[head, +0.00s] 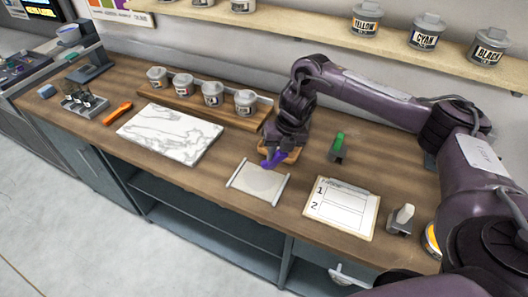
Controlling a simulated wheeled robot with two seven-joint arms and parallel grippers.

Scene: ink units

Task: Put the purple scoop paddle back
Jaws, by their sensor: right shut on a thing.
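My right gripper (281,151) points down over the wooden counter, to the left of the green-handled tool. It is shut on the purple scoop paddle (273,158), whose purple part shows just below the jaws. A small tan wooden block or rest (292,155) lies under and beside the gripper, partly hidden by it. I cannot tell whether the paddle touches this rest. My left gripper is not in view.
A pale sheet with raised side bars (258,184) lies in front of the gripper. Left is a marble slab (170,134); behind it, a wooden rack (215,108) holds several small pots. Right are a green-handled tool (338,144) and a numbered clipboard (341,208). A shelf of ink cans (340,37) runs above.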

